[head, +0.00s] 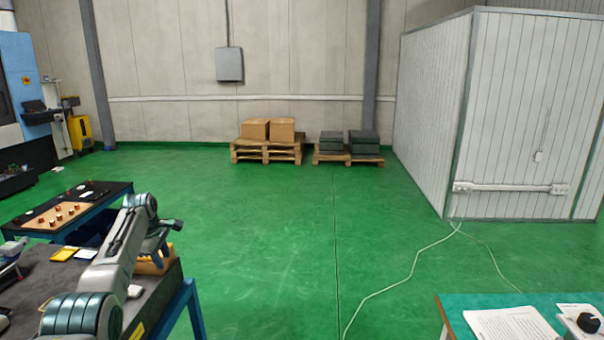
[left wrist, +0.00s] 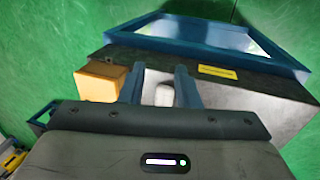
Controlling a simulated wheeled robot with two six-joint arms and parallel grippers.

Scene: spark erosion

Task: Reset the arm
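My left arm reaches in from the bottom left of the head view, over a dark-topped workbench (head: 40,270). Its gripper (head: 170,230) is above the bench's right side. In the left wrist view the two dark blue fingers of this gripper (left wrist: 160,85) stand apart, with a gap between them. A small white object (left wrist: 163,95) shows in that gap and seems to lie beyond the fingers. A tan wooden box (head: 152,266) is below the gripper, partly hidden by it. My right gripper is not in view.
A black table (head: 110,190) with a board of small red-brown pieces (head: 62,214) stands behind the bench. Pallets with cartons (head: 270,130) are at the back wall. A teal table (head: 460,312) is at the lower right. A cable (head: 400,285) crosses the open green floor.

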